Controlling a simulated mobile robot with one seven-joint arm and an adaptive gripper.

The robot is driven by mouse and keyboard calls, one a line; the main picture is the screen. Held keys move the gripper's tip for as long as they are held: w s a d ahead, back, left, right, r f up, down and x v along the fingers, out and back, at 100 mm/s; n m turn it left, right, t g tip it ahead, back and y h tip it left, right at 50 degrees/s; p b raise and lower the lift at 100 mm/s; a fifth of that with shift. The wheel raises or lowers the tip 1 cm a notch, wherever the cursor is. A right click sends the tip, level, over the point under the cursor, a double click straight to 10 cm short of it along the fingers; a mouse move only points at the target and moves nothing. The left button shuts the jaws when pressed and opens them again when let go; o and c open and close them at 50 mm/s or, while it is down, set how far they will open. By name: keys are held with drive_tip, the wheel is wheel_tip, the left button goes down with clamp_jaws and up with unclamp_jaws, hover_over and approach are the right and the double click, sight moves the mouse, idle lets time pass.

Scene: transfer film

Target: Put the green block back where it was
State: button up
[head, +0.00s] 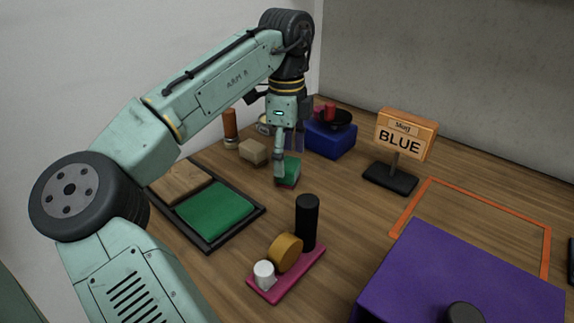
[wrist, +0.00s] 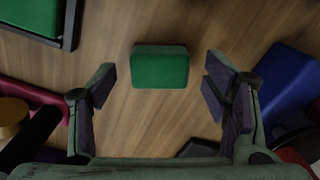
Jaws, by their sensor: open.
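The green block (head: 289,172) sits on the wooden table, right of the black-framed tray. In the wrist view the green block (wrist: 160,68) lies ahead of the gap between the fingers, with nothing touching it. My gripper (head: 283,172) is beside the block in the head view and partly covers it. In the wrist view my gripper (wrist: 158,84) is open and empty, its fingers wide apart. The tray (head: 208,249) holds a green panel (head: 215,209) and a wooden panel (head: 180,181).
A pink base (head: 288,284) with a black cylinder, yellow disc and white cylinder stands in front. A tan block (head: 253,152) and a blue box (head: 330,139) stand behind. A "BLUE" sign (head: 403,139), an orange outline (head: 487,194) and a purple box (head: 460,272) are at right.

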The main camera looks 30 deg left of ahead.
sight(286, 163)
wheel_tip(286, 163, up, 9)
drive_tip(key=shift+s, duration=0.1)
idle(0.5)
